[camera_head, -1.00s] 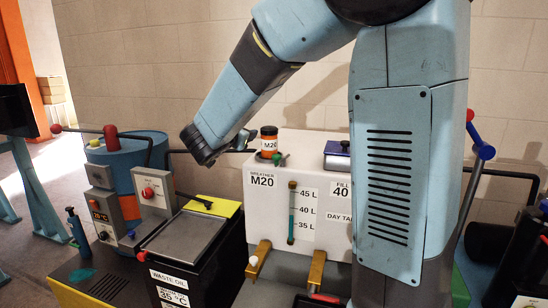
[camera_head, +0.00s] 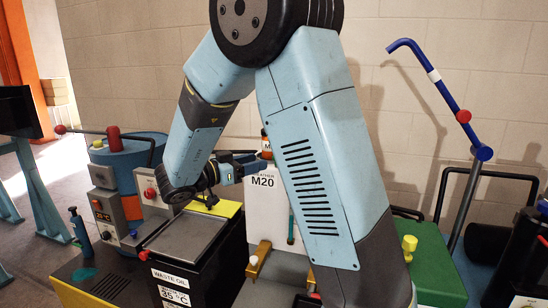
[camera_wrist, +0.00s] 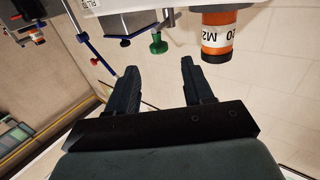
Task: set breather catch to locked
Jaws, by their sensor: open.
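A small green knob (camera_wrist: 158,43), which looks like the breather catch, sits beside the breather in the wrist view. In the head view my arm hides it. My gripper (camera_wrist: 159,68) is open and empty. The green knob appears between and beyond its fingertips, apart from them. In the head view my gripper (camera_head: 238,168) is at the tank's upper left.
The waste oil box (camera_head: 185,240) stands at front left, with a blue drum (camera_head: 135,150) behind it. A bent blue pipe with a red knob (camera_head: 440,90) rises at right above a green block with a yellow knob (camera_head: 435,260). My arm covers much of the tank.

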